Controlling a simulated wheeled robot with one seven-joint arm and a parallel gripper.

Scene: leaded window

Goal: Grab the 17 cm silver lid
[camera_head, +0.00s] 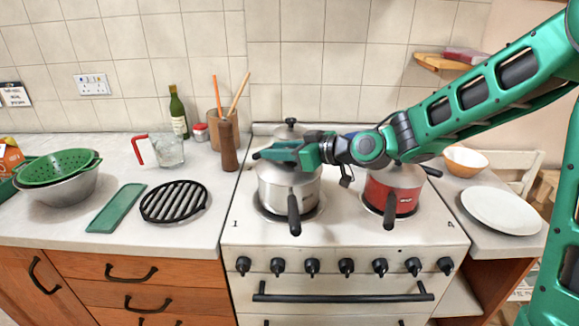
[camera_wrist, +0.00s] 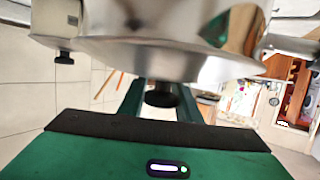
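A silver pot (camera_head: 288,190) with a silver lid stands on the front left of the stove. My gripper (camera_head: 277,154) is right over this lid and covers its knob in the head view. In the wrist view the shiny lid (camera_wrist: 150,58) fills the top, and its black knob (camera_wrist: 162,95) sits between my two fingers (camera_wrist: 162,100). The fingers are apart, with the knob close to both; I cannot tell whether they press on it. Another silver lid with a black knob (camera_head: 291,122) is behind, partly hidden by my gripper. I cannot read any lid's size.
A red pot (camera_head: 393,193) stands on the right of the stove, partly behind my arm. Pot handles stick out at the front. A wooden mill (camera_head: 228,145) and a bottle (camera_head: 178,112) are on the left counter. A white plate (camera_head: 501,210) lies on the right.

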